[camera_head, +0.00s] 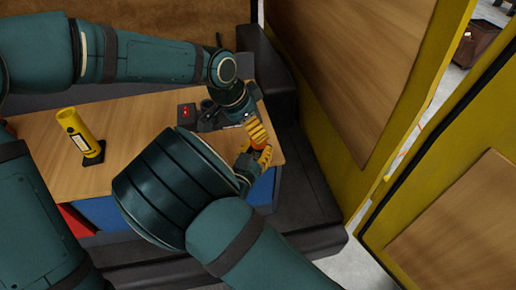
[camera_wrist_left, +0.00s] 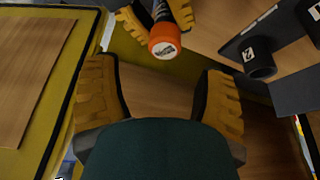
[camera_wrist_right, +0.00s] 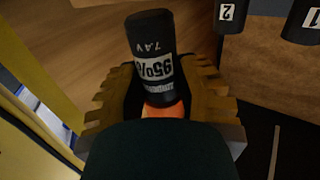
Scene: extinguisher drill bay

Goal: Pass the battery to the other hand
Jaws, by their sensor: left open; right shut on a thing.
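The battery (camera_wrist_right: 152,58) is a black cylinder with a white label reading 95% and 7.4 V, and an orange part. My right gripper (camera_wrist_right: 160,80) is shut around its orange part, the black end pointing out past the fingers. In the left wrist view the battery's orange end (camera_wrist_left: 165,42) faces my left gripper (camera_wrist_left: 160,80), which is open with nothing between its fingers. That end lies just beyond the left fingertips, apart from them. In the head view my left gripper (camera_head: 257,133) and right gripper (camera_head: 257,158) meet over the table's right end; the battery is mostly hidden there.
Dark numbered sockets (camera_wrist_left: 258,60) stand close by; they also show in the right wrist view (camera_wrist_right: 235,14). A box with a red light (camera_head: 187,111) and a yellow cylinder (camera_head: 80,133) on a dark base are on the wooden table (camera_head: 128,118). Yellow-framed panels (camera_head: 350,75) stand at right.

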